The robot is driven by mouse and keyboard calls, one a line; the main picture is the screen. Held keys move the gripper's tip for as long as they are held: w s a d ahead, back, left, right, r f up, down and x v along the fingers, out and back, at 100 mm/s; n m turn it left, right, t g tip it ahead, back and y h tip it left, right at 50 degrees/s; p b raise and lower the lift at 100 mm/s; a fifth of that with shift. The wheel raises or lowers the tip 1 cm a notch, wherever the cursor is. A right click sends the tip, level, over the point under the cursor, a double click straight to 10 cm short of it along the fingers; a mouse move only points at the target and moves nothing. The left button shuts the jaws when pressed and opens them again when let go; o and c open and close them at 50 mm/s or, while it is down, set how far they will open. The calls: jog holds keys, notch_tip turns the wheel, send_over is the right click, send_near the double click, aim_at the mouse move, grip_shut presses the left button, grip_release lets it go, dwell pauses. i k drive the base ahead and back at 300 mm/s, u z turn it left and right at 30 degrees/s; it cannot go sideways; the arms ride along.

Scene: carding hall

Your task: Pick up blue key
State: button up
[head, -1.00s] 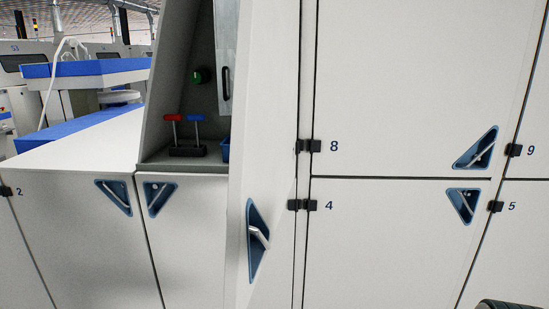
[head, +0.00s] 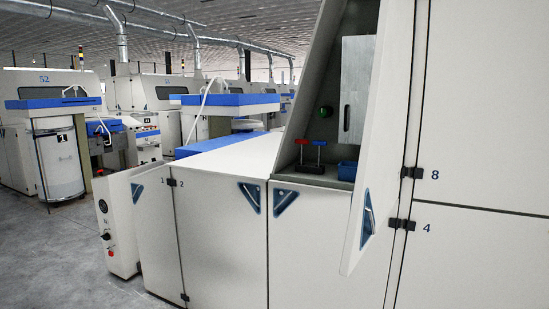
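The blue key (head: 319,147) is a T-handled tool with a blue grip and thin metal shaft. It stands upright in a dark holder (head: 309,168) on the shelf of an open grey recess in the machine. A similar red key (head: 301,145) stands just left of it in the same holder. My gripper is not in the head view.
An open white door (head: 360,225) hangs at the recess's right side. A blue bin (head: 347,170) sits right of the holder. A green knob (head: 326,111) is on the recess wall. Closed cabinets stand below; grey floor (head: 90,260) is clear at left.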

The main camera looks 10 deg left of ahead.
aim_at(320, 143)
jog(key=u, duration=0.6)
jog(key=i, duration=0.55)
jog(key=u, duration=0.65)
jog(key=i, duration=1.15)
jog(key=z, duration=0.6)
jog(key=i, duration=0.9)
jog(key=z, duration=0.8)
